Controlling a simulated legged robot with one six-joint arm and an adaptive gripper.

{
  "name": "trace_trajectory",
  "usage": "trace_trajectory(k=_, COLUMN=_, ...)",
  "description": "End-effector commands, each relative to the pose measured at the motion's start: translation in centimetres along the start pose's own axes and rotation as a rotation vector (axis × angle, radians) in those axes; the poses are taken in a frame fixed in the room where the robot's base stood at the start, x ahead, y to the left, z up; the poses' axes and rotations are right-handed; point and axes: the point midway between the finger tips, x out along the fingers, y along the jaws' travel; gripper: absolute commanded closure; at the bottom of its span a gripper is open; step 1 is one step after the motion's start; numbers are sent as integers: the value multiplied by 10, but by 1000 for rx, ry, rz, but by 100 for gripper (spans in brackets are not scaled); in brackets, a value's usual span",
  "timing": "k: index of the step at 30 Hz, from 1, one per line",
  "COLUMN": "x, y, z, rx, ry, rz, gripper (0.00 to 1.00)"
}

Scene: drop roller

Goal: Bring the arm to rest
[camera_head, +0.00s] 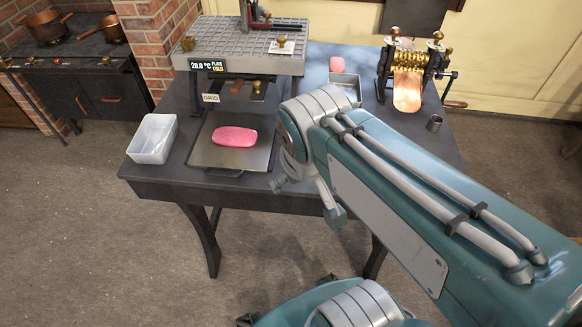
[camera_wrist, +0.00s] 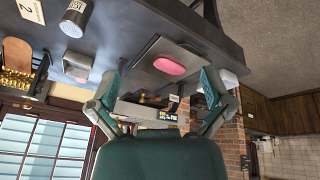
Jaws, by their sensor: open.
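My gripper (camera_wrist: 160,80) is open in the wrist view, its two fingers spread wide with nothing between them. My teal arm fills the right of the head view, and what look like the fingertips (camera_head: 307,198) show below its grey joint, over the table's front part. A pink slab (camera_head: 225,137) lies on a dark metal plate (camera_head: 204,155), apart from the fingers. In the wrist view, which looks upside down, the slab (camera_wrist: 169,64) appears beyond and between the fingers.
A white tub (camera_head: 153,139) stands on the table's left. A grey-topped unit (camera_head: 215,40) with a temperature display stands behind the plate. Floor in front is open.

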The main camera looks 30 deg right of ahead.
Motion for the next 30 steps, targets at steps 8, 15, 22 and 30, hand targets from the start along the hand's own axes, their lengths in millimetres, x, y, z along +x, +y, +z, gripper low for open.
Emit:
trace_trajectory(k=8, x=-20, y=-11, z=3, rx=97, ry=151, rz=-70, gripper=0)
trace_trajectory(k=15, x=-20, y=-11, z=2, rx=96, ry=150, rz=-70, gripper=0)
trace_trajectory(k=22, x=-20, y=-11, z=2, rx=95, ry=149, rz=-70, gripper=0)
trace_trajectory(k=30, x=-20, y=-11, z=2, rx=94, ry=149, rz=-69, gripper=0)
